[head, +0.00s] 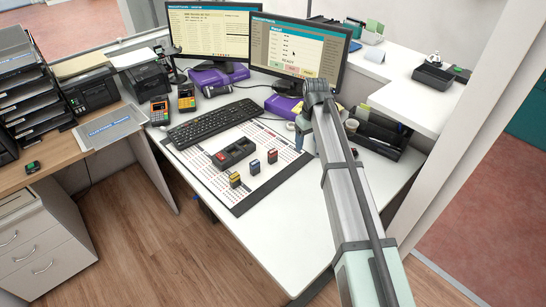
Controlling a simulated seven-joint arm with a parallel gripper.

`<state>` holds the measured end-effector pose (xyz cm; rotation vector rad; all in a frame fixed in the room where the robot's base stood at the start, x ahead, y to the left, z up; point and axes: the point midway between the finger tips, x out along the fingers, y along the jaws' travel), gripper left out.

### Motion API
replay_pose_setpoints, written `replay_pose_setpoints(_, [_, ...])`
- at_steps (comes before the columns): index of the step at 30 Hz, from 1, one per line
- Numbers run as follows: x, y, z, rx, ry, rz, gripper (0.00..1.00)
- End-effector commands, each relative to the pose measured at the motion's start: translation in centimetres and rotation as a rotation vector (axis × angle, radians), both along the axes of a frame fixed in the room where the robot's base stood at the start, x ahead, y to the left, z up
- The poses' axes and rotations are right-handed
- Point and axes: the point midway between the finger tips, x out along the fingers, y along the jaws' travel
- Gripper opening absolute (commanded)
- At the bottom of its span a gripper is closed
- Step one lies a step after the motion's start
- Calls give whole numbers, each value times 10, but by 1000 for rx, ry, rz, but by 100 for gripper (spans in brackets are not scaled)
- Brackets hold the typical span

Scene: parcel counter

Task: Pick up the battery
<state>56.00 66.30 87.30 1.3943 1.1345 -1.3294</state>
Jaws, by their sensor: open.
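Three small blocks stand on the printed desk mat (228,198): one black and yellow (235,180), one dark with blue (255,167), one dark with red (272,156). They look like batteries; which one is meant I cannot tell. Behind them lies a black holder (235,153) with a red piece at its left end. My gripper (302,145) is open, to the right of the blocks and apart from them, near the mat's right edge. My arm partly hides it, and its fingertips are too small to see clearly.
A black keyboard (213,120) lies behind the holder. A black organizer (382,135) sits right of my arm. Card terminals (159,111) stand at the left. The white desk front (290,235) is clear.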

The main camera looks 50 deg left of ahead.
Motion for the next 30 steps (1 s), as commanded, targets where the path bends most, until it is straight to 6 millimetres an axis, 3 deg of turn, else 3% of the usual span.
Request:
replay_pose_setpoints(1, [-11,28,10,-6,1,33,68])
replay_pose_setpoints(3, [-28,52,19,-18,4,67,68])
replay_pose_setpoints(9, [-62,94,38,-39,7,132,68])
replay_pose_setpoints(17, [-73,102,34,-47,9,149,68])
replay_pose_setpoints(30, [-71,102,-33,-46,10,148,68])
